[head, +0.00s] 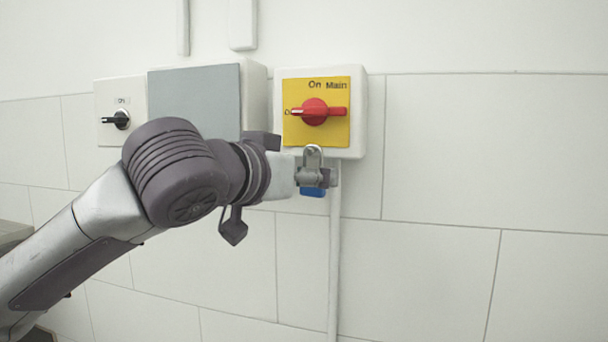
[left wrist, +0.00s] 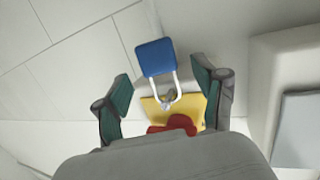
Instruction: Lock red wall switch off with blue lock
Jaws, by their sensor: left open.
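The red switch (head: 315,111) sits on a yellow plate (head: 340,133) on a white wall box, its handle lying horizontal below the "On Main" label. The blue lock (head: 313,192) is upright just below the box, shackle up. My left gripper (head: 318,177) is at the lock and partly hides its body. In the left wrist view the lock (left wrist: 156,57) lies between the spread fingers of my open left gripper (left wrist: 161,72). Its shackle reaches a small metal piece by the yellow plate (left wrist: 150,110); I cannot tell whether it passes through. The red switch (left wrist: 178,123) is partly hidden there. My right gripper is not in view.
Left of the switch box are a grey-fronted box (head: 195,100) and a white box with a black knob (head: 121,119). A white conduit (head: 334,260) runs down the wall below the switch. The tiled wall to the right is clear.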

